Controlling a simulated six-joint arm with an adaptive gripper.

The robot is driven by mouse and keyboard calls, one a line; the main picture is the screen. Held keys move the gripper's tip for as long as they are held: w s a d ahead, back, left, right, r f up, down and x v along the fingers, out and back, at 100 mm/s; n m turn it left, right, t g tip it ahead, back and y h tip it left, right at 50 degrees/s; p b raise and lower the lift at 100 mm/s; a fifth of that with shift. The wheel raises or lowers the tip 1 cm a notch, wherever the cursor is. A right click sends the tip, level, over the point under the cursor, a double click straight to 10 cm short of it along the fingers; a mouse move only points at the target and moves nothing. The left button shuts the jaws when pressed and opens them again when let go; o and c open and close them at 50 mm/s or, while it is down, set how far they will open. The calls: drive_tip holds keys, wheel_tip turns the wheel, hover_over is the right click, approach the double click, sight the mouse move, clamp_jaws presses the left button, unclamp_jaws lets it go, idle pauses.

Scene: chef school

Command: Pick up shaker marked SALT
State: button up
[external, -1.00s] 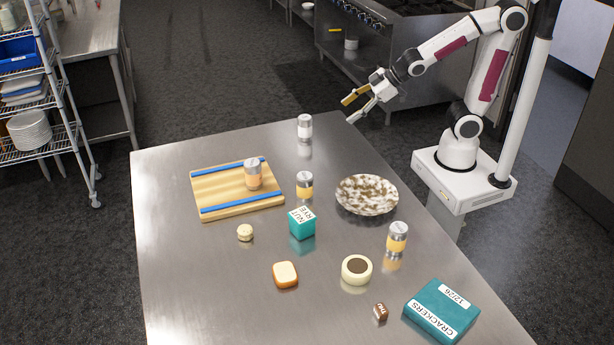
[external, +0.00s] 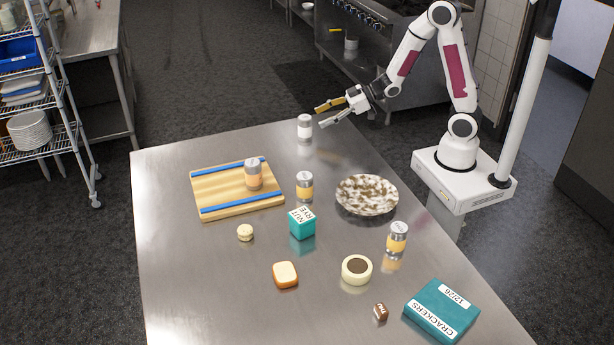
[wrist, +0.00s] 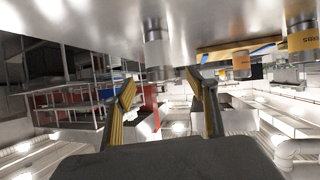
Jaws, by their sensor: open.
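A white shaker with a grey top (external: 305,128) stands upright near the far edge of the table. No SALT marking is legible on it. My gripper (external: 319,117) is open and empty, just to the right of this shaker, fingers pointing left towards it. In the wrist view, which looks upside down, the pale shaker (wrist: 157,58) appears just beyond and between my open fingers (wrist: 160,88). Other shakers with orange or yellow bands stand on the cutting board (external: 253,175), by the board (external: 305,187) and at the right (external: 397,238); their external-view labels are too small to read.
The cutting board (external: 228,193) has blue strips. A speckled plate (external: 367,194), a teal cube box (external: 302,223), a crackers box (external: 441,309) and several small food items occupy the nearer table. The table (external: 220,145) is clear left of the white shaker.

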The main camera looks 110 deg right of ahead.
sight(309, 123)
drive_tip(key=shift+s+d+f+t, duration=0.2)
drive_tip(key=shift+d+f+t, duration=0.25)
drive_tip(key=shift+f+t, duration=0.1)
drive_tip(key=shift+w, duration=0.15)
drive_tip(key=shift+x, duration=1.15)
drive_tip(key=shift+a+x, duration=0.15)
drive_tip(key=shift+x, duration=0.7)
drive_tip(key=shift+a+x, duration=0.2)
drive_tip(key=shift+x, duration=1.65)
drive_tip(key=shift+r, duration=0.1)
